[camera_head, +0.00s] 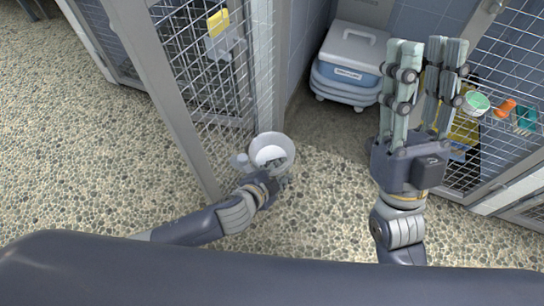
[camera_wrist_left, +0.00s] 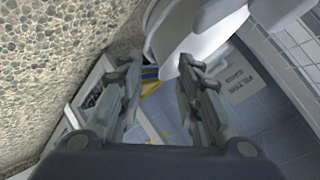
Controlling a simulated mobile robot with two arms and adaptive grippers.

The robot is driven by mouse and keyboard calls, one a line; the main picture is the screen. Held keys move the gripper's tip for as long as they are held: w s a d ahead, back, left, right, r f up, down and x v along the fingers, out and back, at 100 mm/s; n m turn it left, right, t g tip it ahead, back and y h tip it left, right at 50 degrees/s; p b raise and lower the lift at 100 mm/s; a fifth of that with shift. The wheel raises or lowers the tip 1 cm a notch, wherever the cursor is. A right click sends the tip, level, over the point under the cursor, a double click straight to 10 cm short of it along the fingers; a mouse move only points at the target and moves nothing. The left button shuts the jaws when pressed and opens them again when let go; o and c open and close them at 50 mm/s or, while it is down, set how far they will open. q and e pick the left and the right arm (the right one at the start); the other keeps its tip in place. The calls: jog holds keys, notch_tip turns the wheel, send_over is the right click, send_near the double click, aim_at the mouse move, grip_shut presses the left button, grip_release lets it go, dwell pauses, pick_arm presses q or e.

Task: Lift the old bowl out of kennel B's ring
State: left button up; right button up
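A white bowl (camera_head: 262,158), seen from above, sits at the edge of the mesh kennel door, with grey content visible inside. A small white rounded piece (camera_head: 239,161) is at its left side; I cannot tell the ring apart from the bowl's rim. My left gripper (camera_head: 272,180) is at the bowl's near side and partly covers it. In the left wrist view its two fingers (camera_wrist_left: 159,66) are apart, with a white curved surface, likely the bowl (camera_wrist_left: 185,30), just beyond the tips. Contact cannot be told. My right gripper (camera_head: 427,50) points up, open and empty.
A blue-and-white box (camera_head: 347,62) with a handle stands on the floor between the kennels. A grey holder with a yellow card (camera_head: 221,36) hangs on the left mesh. At right, a wire shelf holds a green-and-white cup (camera_head: 476,103) and an orange item (camera_head: 505,108). The pebbled floor is clear at left.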

pick_arm(q)
jog(key=shift+w, duration=0.15)
grip_shut()
dwell(0.4)
